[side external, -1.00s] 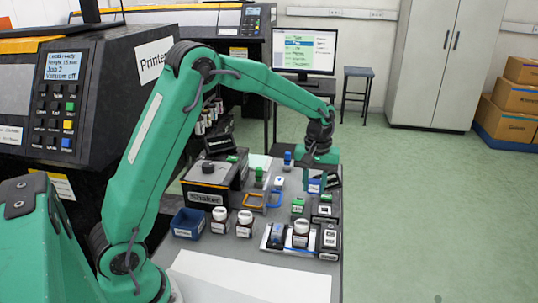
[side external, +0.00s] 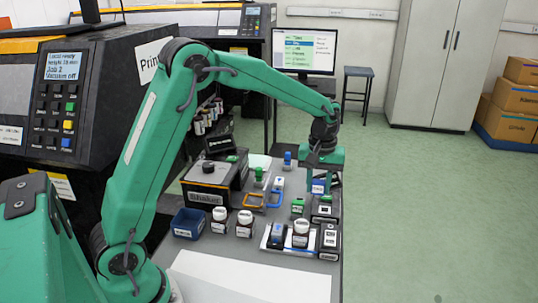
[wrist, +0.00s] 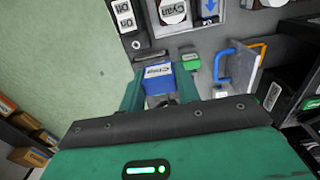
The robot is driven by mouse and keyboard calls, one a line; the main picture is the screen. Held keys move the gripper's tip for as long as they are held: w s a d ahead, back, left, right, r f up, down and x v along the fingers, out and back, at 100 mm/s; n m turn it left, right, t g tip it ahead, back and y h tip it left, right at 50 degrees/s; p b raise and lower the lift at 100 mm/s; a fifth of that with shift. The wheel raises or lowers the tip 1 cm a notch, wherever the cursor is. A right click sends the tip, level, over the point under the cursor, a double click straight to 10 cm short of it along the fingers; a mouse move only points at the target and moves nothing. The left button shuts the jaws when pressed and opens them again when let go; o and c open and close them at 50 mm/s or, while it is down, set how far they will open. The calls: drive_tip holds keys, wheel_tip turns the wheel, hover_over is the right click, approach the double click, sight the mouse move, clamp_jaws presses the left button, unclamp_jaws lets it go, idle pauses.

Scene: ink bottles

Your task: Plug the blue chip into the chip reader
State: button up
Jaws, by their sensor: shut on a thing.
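My gripper (side external: 320,180) is shut on the blue chip (side external: 318,187), which has a white label on its side. In the wrist view the blue chip (wrist: 158,73) sits between the two green fingers. A dark box (side external: 325,212) with a white label, which looks like the chip reader, stands just in front of the chip in the side view. In the wrist view its dark top (wrist: 150,46) lies just past the chip. I cannot tell whether the chip touches it, and any slot is not clear.
A green chip (side external: 297,206) stands left of the dark box. Ink bottles (side external: 245,223) stand to the left, near a blue bin (side external: 188,223). A white-labelled dark box (side external: 329,240) and a tray are closer to the camera. Blue and orange loops (side external: 252,200) lie mid-table.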

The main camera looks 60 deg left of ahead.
sight(319, 181)
drive_tip(key=shift+r, duration=0.25)
drive_tip(key=shift+r, duration=1.2)
drive_tip(key=shift+w, duration=0.1)
drive_tip(key=w+a+f, duration=0.2)
drive_tip(key=w+f, duration=0.3)
drive_tip(key=shift+w+f, duration=0.25)
drive_tip(key=shift+f, duration=0.05)
drive_tip(key=shift+f, duration=0.2)
drive_tip(key=shift+f, duration=2.45)
drive_tip(key=shift+f, duration=0.7)
idle(1.2)
